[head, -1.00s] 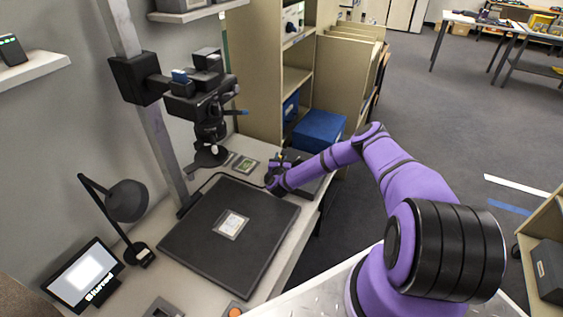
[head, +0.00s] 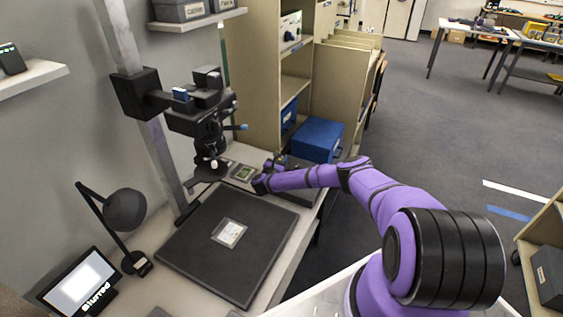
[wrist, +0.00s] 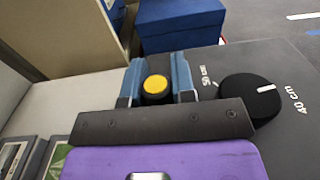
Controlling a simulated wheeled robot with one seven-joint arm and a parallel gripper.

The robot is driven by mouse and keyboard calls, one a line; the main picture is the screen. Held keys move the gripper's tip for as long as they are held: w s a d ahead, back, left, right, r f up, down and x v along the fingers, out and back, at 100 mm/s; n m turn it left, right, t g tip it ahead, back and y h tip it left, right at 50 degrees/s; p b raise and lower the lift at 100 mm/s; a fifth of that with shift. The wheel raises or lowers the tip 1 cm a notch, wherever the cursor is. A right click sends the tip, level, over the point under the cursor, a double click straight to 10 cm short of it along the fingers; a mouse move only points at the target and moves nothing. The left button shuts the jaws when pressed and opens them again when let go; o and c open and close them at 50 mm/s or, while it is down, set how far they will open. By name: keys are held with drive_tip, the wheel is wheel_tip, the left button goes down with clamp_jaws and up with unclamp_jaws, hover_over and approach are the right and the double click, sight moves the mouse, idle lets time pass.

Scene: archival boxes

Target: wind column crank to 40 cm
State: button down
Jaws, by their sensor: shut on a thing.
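My gripper (wrist: 156,82) shows two blue-grey fingers in the wrist view, shut on a round black knob with a yellow top (wrist: 155,85). What the knob is fixed to is hidden by my gripper. Right of it is a black round dial (wrist: 245,105) with a white mark pointing right. The dark panel (wrist: 295,150) has "50 cm" left of the dial and "40 cm" to its right; the mark is on the "40 cm" side, slightly above that label. In the head view my gripper (head: 266,177) is small beside the dark box (head: 300,190). The grey column (head: 160,160) carries a black carriage (head: 140,93) and camera (head: 205,110).
A dark baseboard (head: 195,245) with a small framed item (head: 229,233) lies before the column. A lamp (head: 125,210) and a screen reading "Blurred" (head: 80,280) stand left. A blue box (head: 318,140) and shelving stand behind. Open floor lies right.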

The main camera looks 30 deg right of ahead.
drive_tip(key=c, duration=0.9)
unclamp_jaws()
drive_tip(key=shift+c, duration=0.2)
drive_tip(key=shift+a, duration=0.1)
drive_tip(key=v, duration=0.7)
drive_tip(key=shift+s+a, duration=0.1)
drive_tip(key=shift+s, duration=0.05)
